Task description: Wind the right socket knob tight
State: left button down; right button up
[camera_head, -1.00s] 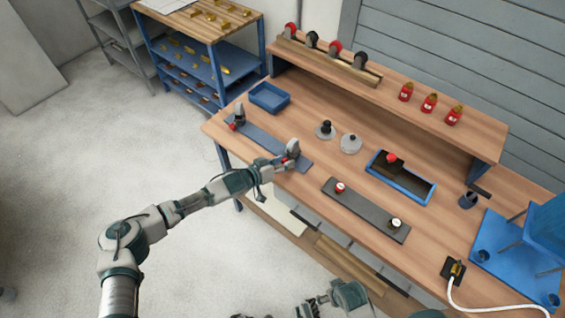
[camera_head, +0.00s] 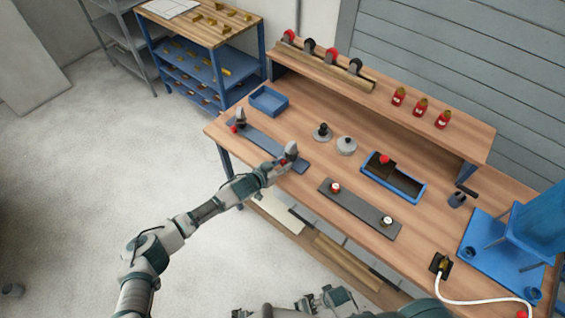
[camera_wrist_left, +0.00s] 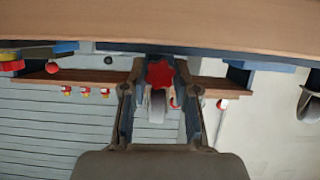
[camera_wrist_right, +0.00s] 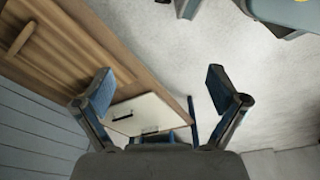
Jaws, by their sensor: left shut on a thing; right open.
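A dark grey plate (camera_head: 264,143) lies along the bench's front left edge. It carries two grey upright sockets. The right socket (camera_head: 291,150) stands at its right end, the left socket (camera_head: 240,115) at its left end with a red knob (camera_head: 234,128). My left gripper (camera_head: 279,167) is at the right socket, shut on its red knob. That knob (camera_wrist_left: 160,73) shows between the fingers (camera_wrist_left: 160,100) in the left wrist view, with the grey socket behind it. My right gripper (camera_wrist_right: 163,95) is open and empty, off the bench's front.
To the right on the bench are a dark plate (camera_head: 360,210) with two small knobs, a blue tray (camera_head: 399,192) and two round grey bases (camera_head: 346,146). A blue bin (camera_head: 269,100) stands behind the left plate. A white cable (camera_head: 480,303) lies at the right.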

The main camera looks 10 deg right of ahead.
pick_arm(q)
jog(key=shift+f+m+t+y+p, duration=0.1)
jog(key=shift+m+t+y+p, duration=0.3)
jog(key=shift+m+t+p, duration=0.35)
pick_arm(e)
jog(key=shift+s+d+f, duration=0.15)
jog(key=shift+s+f, duration=0.7)
jog(key=shift+f, duration=0.3)
jog(key=shift+s+d+f, duration=0.1)
jog(key=shift+s+f, duration=0.7)
jog(key=shift+f, duration=0.3)
pick_arm(q)
jog(key=c, duration=0.9)
grip_release()
jog(key=shift+o, duration=0.2)
pick_arm(e)
jog(key=shift+w, duration=0.1)
pick_arm(q)
jog(key=shift+m, duration=0.25)
jog(key=shift+s+a, duration=0.15)
jog(key=shift+s, duration=0.05)
jog(key=v, duration=1.1)
jog(key=shift+a+r, duration=0.2)
jog(key=shift+a, duration=0.05)
